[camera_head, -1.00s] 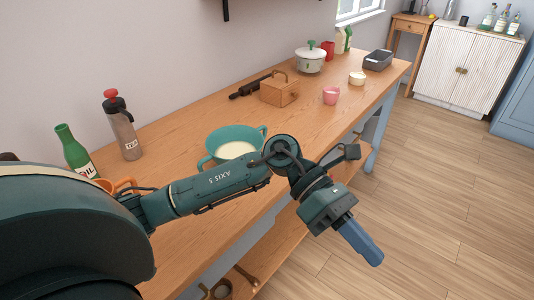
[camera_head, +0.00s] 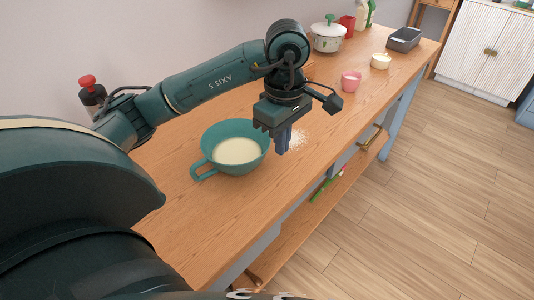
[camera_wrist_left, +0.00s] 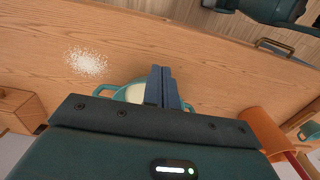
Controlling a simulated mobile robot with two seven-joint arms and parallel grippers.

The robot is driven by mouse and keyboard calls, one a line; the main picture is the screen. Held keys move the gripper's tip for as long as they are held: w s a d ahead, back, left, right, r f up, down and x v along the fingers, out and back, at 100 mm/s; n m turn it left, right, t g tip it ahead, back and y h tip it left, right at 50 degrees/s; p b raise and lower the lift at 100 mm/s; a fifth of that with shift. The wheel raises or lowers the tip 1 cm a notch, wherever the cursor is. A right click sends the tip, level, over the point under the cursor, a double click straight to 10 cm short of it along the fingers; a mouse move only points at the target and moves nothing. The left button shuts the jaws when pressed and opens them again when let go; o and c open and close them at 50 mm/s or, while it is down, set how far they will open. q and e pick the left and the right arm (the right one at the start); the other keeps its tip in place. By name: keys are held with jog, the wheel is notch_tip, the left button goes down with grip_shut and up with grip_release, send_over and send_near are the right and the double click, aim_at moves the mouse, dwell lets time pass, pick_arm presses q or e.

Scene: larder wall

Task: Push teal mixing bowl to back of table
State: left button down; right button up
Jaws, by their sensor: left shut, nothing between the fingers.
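The teal mixing bowl (camera_head: 235,147) stands upright on the wooden table (camera_head: 176,215) with pale, creamy contents and a handle at its lower left. My left gripper (camera_head: 282,152) is shut and empty, pointing down just right of the bowl's rim. In the left wrist view, the shut fingers (camera_wrist_left: 164,88) hide part of the bowl (camera_wrist_left: 118,94). I cannot tell whether they touch it. My right gripper is not in view.
White grains (camera_head: 299,138) lie on the table right of my left gripper. A pink cup (camera_head: 350,81), a cream cup (camera_head: 380,61), a lidded pot (camera_head: 328,38) and a grey tin (camera_head: 403,39) stand farther right. The near table strip is clear.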

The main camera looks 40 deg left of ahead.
pick_arm(q)
jog(key=f+p, duration=0.1)
jog(key=f, duration=0.6)
jog(key=shift+a+f, duration=0.1)
jog(key=shift+a, duration=0.1)
jog(key=a+p, duration=0.1)
jog(key=a, duration=0.1)
jog(key=shift+w+a, duration=0.15)
jog(key=shift+a, duration=0.15)
jog(key=shift+w+a, duration=0.1)
jog(key=shift+a, duration=0.45)
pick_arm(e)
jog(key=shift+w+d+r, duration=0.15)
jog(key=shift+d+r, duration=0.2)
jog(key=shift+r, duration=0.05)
